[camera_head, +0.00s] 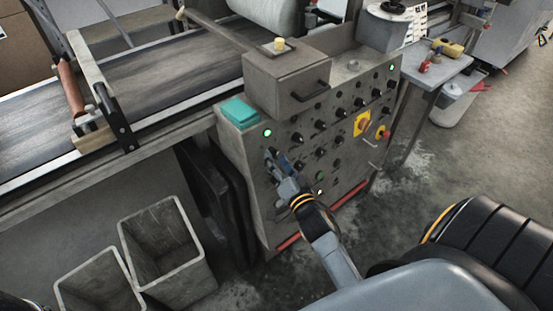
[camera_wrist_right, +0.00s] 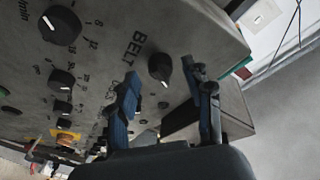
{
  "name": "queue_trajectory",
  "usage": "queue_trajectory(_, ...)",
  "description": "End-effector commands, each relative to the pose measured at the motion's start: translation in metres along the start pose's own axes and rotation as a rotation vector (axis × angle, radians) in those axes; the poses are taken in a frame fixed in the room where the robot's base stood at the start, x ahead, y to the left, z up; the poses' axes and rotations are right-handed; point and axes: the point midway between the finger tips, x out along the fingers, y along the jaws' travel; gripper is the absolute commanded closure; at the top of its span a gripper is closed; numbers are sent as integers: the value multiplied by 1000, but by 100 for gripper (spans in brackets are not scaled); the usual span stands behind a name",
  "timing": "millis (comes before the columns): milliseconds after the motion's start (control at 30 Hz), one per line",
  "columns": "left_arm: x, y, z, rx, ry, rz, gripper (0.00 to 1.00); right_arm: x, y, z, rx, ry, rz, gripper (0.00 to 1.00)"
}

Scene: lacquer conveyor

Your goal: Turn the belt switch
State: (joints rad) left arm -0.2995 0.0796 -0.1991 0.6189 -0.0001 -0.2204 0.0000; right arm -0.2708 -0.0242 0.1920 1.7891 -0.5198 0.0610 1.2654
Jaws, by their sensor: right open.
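The grey control panel (camera_head: 300,142) stands at the end of the conveyor in the head view, its sloping face covered with black knobs. In the right wrist view the panel face (camera_wrist_right: 105,22) carries the printed word BELT beside a black rotary knob, the belt switch (camera_wrist_right: 160,67). My right gripper (camera_head: 276,160) is at the left part of the panel face, below a lit green lamp. In the wrist view its two blue-padded fingers (camera_wrist_right: 166,84) are apart, with the belt switch between their tips in the picture. Contact cannot be made out. My left gripper is not seen.
The conveyor belt (camera_head: 160,72) runs to the left. Two grey bins (camera_head: 160,245) stand on the floor below it. A teal box (camera_head: 239,112) sits on the panel's left corner. A yellow-backed red button (camera_head: 363,124) is at the right. A side table (camera_head: 440,68) stands beyond.

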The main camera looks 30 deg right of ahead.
Motion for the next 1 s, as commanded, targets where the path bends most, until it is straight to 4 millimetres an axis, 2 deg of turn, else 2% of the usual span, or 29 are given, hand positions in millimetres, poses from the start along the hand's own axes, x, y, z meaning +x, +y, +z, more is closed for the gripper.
queue_trajectory(367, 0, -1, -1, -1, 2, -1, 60, 6, 0, 0, -1, 0, 0, 49)
queue_trajectory(600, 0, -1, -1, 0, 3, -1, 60, 6, 0, 0, -1, 0, 0, 96)
queue_trajectory(633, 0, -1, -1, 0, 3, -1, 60, 6, 0, 0, -1, 0, 0, 100)
queue_trajectory(1000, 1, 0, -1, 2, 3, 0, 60, 6, 1, 0, -48, 3, -15, 100)
